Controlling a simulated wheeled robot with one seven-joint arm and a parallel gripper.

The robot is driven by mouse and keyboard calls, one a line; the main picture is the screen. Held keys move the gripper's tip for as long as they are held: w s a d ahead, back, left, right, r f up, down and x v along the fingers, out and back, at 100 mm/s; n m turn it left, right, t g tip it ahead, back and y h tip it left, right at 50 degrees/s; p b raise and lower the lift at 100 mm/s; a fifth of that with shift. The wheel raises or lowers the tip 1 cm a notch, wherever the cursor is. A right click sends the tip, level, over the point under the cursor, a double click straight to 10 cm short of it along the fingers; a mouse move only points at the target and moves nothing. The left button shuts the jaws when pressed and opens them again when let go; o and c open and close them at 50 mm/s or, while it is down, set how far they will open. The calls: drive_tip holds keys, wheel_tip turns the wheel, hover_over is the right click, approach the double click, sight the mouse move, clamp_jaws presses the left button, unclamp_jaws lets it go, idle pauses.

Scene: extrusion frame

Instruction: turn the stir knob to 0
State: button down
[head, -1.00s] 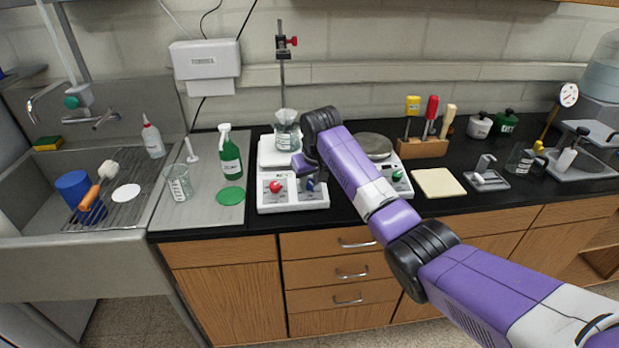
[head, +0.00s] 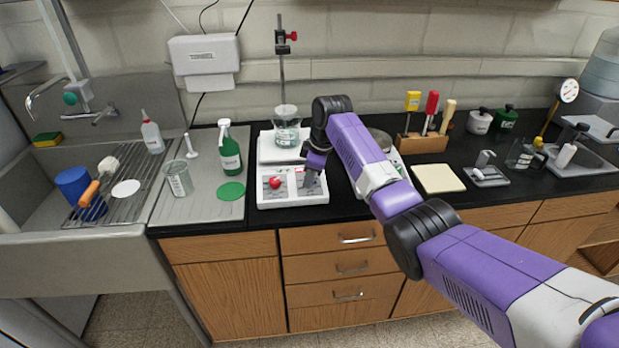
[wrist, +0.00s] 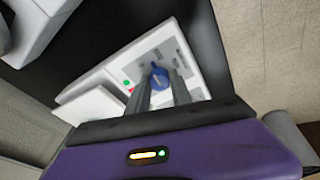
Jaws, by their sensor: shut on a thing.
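The white stirrer hot plate (head: 292,203) stands on the black counter with a red knob (head: 274,183) on the left of its front panel. A blue knob (wrist: 159,77) shows in the wrist view with a pale pointer line; I cannot read its scale or tell its setting. My gripper (head: 312,181) points down at the right side of the panel. In the wrist view my gripper (wrist: 162,82) has its two fingers on either side of the blue knob and is shut on it. In the head view the fingers hide the blue knob.
A glass beaker (head: 287,128) with liquid sits on the hot plate's top, by a stand rod (head: 281,70). A green spray bottle (head: 230,152) and a beaker (head: 179,180) stand to the left. A cream pad (head: 438,178) lies on the right.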

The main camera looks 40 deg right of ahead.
drive_tip(key=n+b, duration=0.1)
drive_tip(key=n, duration=0.2)
drive_tip(key=n+g+b, duration=0.1)
drive_tip(key=n, duration=0.2)
drive_tip(key=shift+y+b, duration=0.3)
drive_tip(key=shift+n, duration=0.4)
drive_tip(key=c, duration=1.1)
unclamp_jaws()
drive_tip(key=shift+c, duration=0.2)
drive_tip(key=b+v, duration=0.1)
drive_tip(key=v, duration=0.7)
drive_tip(key=shift+b, duration=0.3)
drive_tip(key=shift+w+f, duration=0.1)
